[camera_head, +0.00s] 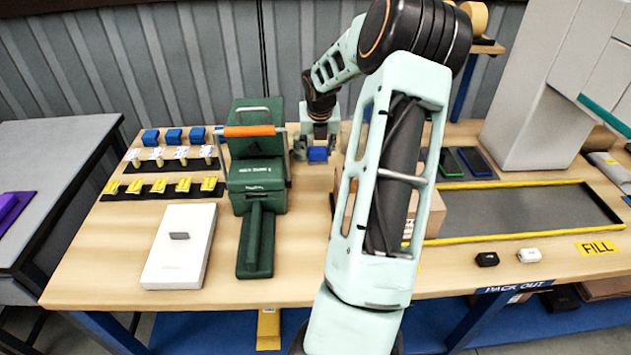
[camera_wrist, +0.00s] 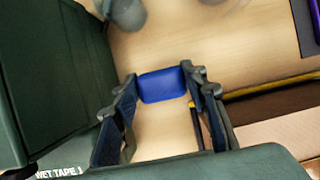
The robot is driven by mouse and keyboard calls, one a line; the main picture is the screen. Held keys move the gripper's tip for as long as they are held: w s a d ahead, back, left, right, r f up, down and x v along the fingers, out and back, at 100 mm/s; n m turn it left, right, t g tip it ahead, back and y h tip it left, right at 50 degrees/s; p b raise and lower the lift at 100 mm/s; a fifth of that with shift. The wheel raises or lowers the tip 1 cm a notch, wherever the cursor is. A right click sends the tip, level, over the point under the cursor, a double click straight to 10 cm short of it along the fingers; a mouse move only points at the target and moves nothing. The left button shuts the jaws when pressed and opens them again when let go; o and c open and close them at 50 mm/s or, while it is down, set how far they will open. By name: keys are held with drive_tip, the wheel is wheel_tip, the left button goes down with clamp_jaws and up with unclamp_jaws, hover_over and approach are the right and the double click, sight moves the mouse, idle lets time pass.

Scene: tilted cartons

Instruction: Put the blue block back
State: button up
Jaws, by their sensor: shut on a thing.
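The blue block (camera_head: 318,154) is between the fingers of my gripper (camera_head: 317,149), just right of the green tape machine. In the wrist view the block (camera_wrist: 162,86) sits between the two fingertips of my gripper (camera_wrist: 162,92), which are shut on its sides. Pale wood shows around it; I cannot tell its exact height above the table. Three similar blue blocks, left (camera_head: 150,138), middle (camera_head: 173,136) and right (camera_head: 197,135), stand in a row at the table's back left.
The green tape machine (camera_head: 257,180) with an orange handle (camera_head: 249,131) stands close left of my gripper. White-and-yellow tagged pieces line dark strips (camera_head: 165,189) farther left. A white box (camera_head: 180,247) lies in front. A carton (camera_head: 428,215) shows partly behind my arm.

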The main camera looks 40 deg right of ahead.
wheel_tip(320, 180, down, 9)
drive_tip(key=shift+r+b, duration=0.1)
drive_tip(key=shift+b, duration=0.45)
drive_tip(key=o, duration=1)
drive_tip(key=p+v, duration=0.2)
drive_tip(key=v, duration=1)
drive_tip(key=shift+r, duration=0.1)
